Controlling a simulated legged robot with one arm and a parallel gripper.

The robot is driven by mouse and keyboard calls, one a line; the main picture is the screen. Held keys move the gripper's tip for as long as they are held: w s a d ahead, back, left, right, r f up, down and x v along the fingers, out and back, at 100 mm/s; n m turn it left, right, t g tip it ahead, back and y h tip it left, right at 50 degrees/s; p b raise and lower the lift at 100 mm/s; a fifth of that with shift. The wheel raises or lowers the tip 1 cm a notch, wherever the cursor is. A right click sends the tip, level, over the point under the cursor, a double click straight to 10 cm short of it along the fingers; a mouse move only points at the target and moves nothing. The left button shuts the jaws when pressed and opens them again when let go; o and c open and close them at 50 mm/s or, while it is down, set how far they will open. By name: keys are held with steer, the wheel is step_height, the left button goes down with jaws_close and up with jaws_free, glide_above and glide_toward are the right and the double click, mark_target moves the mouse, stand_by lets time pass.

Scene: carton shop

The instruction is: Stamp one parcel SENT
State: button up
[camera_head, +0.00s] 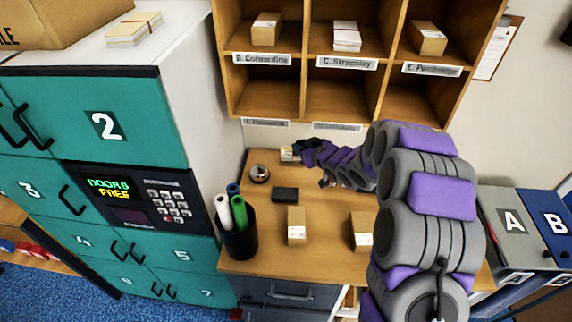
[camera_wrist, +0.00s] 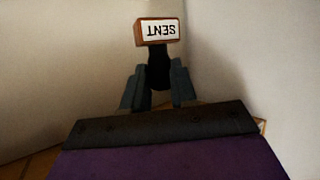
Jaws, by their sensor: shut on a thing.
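The SENT stamp (camera_wrist: 158,31) shows in the wrist view as a brown block with a white SENT label, upside down in the picture. My gripper (camera_wrist: 158,90) is shut on the stamp's dark handle, one finger on each side. In the head view the far end of my arm reaches over the back of the desk; I cannot make out the gripper or stamp clearly there. One small brown parcel (camera_head: 297,226) with a pale label lies on the desk. Another parcel (camera_head: 361,231) lies to its right, partly hidden by my arm. A dark flat pad (camera_head: 285,194) lies behind them.
A black cup (camera_head: 239,242) with rolled tubes stands at the desk's left edge, with a tape roll (camera_head: 260,174) behind. Wooden pigeonholes (camera_head: 303,73) hang above the desk.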

steer(key=s+a+f+n+g+y, duration=0.1)
steer(key=f+n, duration=0.1)
steer(key=f, duration=0.2)
steer(key=s+a+f+n+g+y+b, duration=0.1)
steer(key=f+n+g+y, duration=0.1)
steer(key=f, duration=0.2)
steer(key=s+a+f+n+g+y+b, duration=0.1)
steer(key=s+a+f+n+g, duration=0.1)
steer(key=f, duration=0.2)
steer(key=shift+f+y, duration=0.3)
steer(key=shift+f, duration=0.05)
steer(key=shift+f, duration=0.55)
stand_by(1.4)
steer(key=shift+r, duration=0.1)
step_height(320, 180, up, 7)
steer(key=p, duration=0.5)
stand_by(0.4)
